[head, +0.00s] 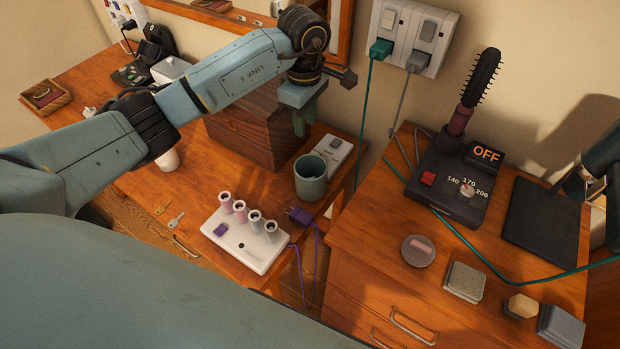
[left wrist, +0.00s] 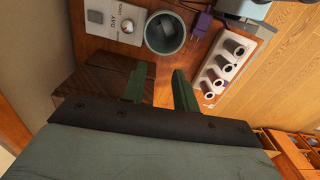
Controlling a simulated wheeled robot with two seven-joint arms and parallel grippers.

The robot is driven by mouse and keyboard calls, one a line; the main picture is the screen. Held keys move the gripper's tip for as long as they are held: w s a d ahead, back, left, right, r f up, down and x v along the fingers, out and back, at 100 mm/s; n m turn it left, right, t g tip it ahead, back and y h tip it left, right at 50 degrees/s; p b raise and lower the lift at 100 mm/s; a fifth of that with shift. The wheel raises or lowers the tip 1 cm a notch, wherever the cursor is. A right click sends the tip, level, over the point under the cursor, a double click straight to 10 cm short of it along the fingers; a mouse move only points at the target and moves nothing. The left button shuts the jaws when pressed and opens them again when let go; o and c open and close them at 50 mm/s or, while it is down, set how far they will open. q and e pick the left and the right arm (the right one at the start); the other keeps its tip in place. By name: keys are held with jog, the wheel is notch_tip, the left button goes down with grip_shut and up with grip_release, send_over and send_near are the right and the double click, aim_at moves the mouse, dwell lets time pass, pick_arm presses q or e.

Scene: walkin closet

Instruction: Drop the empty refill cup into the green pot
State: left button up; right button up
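The green pot (head: 310,180) stands upright on the lower wooden table in the head view. It also shows in the left wrist view (left wrist: 165,33); its inside is dark, and I cannot tell what it holds. My left gripper (head: 301,125) hangs above and behind the pot, near the wooden box. In the left wrist view its green fingers (left wrist: 159,74) are apart with nothing between them. I cannot identify the empty refill cup for certain; a white cup-like thing (head: 168,160) stands partly hidden behind my left arm. My right gripper is not in view.
A white tray (head: 245,241) with several pink and grey cylinders stands left of the pot. A white switch box (head: 334,151) is behind it, and a wooden box (head: 245,132) is behind to the left. A purple cable hangs nearby. The higher dresser (head: 375,255) is at right.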

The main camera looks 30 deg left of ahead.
pick_arm(q)
notch_tip(320, 180, up, 9)
jog(key=shift+r, duration=0.15)
dwell(0.5)
